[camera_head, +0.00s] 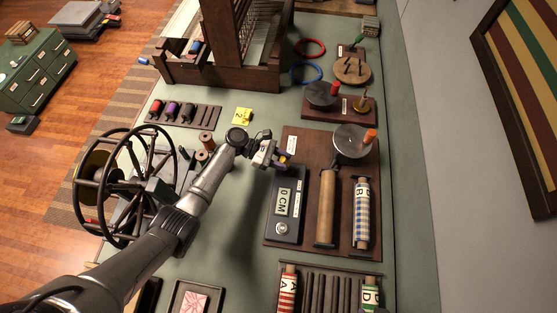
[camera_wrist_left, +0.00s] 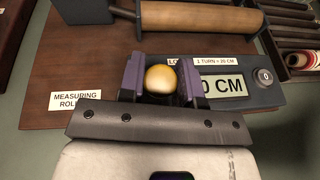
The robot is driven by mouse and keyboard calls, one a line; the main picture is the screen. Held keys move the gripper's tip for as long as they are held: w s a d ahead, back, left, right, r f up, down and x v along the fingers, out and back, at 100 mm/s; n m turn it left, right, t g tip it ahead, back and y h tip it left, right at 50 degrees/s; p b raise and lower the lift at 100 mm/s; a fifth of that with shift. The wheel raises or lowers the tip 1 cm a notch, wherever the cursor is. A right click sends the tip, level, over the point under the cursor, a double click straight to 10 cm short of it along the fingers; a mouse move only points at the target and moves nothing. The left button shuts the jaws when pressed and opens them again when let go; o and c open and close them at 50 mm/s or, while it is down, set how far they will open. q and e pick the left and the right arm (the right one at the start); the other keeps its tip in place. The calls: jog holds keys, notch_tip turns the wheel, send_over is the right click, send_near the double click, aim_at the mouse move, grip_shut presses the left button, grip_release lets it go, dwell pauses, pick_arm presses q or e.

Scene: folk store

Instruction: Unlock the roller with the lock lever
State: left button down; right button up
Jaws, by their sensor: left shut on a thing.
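The measuring roller, a bare wooden cylinder (camera_head: 326,205), is mounted on a brown board beside a dark counter box whose display (camera_head: 284,203) reads 0 CM. The roller also shows at the top of the wrist view (camera_wrist_left: 200,19). My left gripper (camera_head: 284,160) is at the board's upper left, above the counter. In the left wrist view its purple fingers (camera_wrist_left: 160,72) are shut on a round yellow-white knob (camera_wrist_left: 161,80), which appears to be the lock lever's knob. The lever's shaft is hidden. A label beginning LO is partly covered by a finger. My right gripper is out of view.
A grey disc crank with an orange handle (camera_head: 352,141) stands above the roller. A blue-checked fabric roll (camera_head: 361,215) lies right of it. A wooden loom (camera_head: 222,75) stands behind. A spoked wheel (camera_head: 122,188) is left of my arm. Striped rolls lie in a rack (camera_head: 325,290) in front.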

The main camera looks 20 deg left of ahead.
pick_arm(q)
jog(key=c, duration=0.8)
grip_release()
jog(key=shift+a+r+p, duration=0.2)
jog(key=shift+a+p, duration=0.1)
jog(key=shift+a, duration=0.2)
jog(key=p+v, duration=0.1)
jog(key=v, duration=0.3)
jog(key=shift+a+r, duration=0.15)
jog(key=shift+a, duration=0.25)
jog(key=shift+p+v, duration=0.35)
jog(key=shift+v, duration=0.45)
